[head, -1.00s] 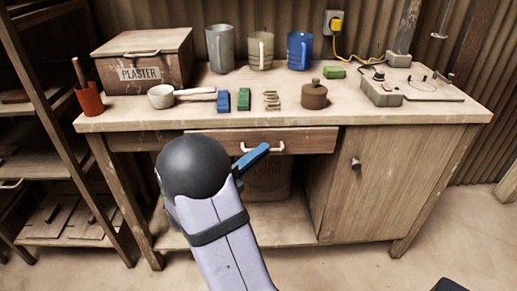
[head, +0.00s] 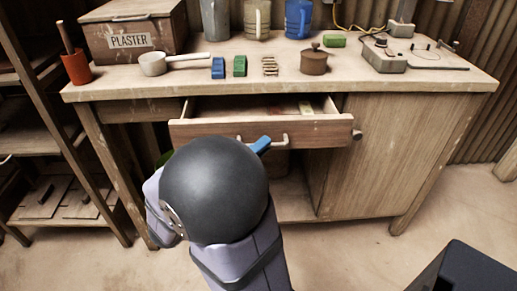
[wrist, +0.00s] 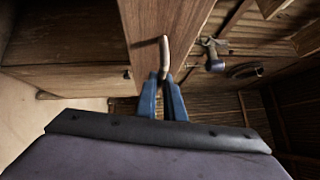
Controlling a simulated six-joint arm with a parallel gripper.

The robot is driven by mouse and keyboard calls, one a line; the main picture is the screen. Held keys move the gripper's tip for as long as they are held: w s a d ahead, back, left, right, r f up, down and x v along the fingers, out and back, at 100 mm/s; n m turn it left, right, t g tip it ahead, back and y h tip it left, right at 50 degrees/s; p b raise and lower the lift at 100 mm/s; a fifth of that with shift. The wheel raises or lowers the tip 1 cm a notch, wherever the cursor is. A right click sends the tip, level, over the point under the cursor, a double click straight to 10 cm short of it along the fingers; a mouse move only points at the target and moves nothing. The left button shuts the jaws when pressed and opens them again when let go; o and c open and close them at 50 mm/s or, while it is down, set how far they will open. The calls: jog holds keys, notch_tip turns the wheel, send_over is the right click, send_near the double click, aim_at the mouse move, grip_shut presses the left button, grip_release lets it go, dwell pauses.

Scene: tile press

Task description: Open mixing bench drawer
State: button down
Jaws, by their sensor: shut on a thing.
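The mixing bench drawer (head: 310,133) is part way out from under the bench top, and its open inside shows in the head view. Its pale bar handle (head: 284,139) is on the drawer front. My gripper (head: 262,144) has blue fingers at the handle, partly hidden behind my dark round arm joint. In the wrist view the two blue fingers (wrist: 163,98) are closed on the lower end of the handle (wrist: 164,55). A small light item (head: 305,107) lies inside the drawer; the rest of the inside is hard to make out.
The bench top (head: 430,84) holds a plaster box (head: 135,41), a white ladle (head: 153,64), mugs, small blocks and a brown lidded pot (head: 314,61). A cupboard door with a knob (head: 357,133) is right of the drawer. Shelving stands at left.

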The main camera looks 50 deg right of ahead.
jog(key=c, duration=1.9)
grip_release()
jog(key=shift+o, duration=0.2)
jog(key=a+f, duration=0.1)
jog(key=a, duration=0.6)
jog(key=shift+a, duration=0.15)
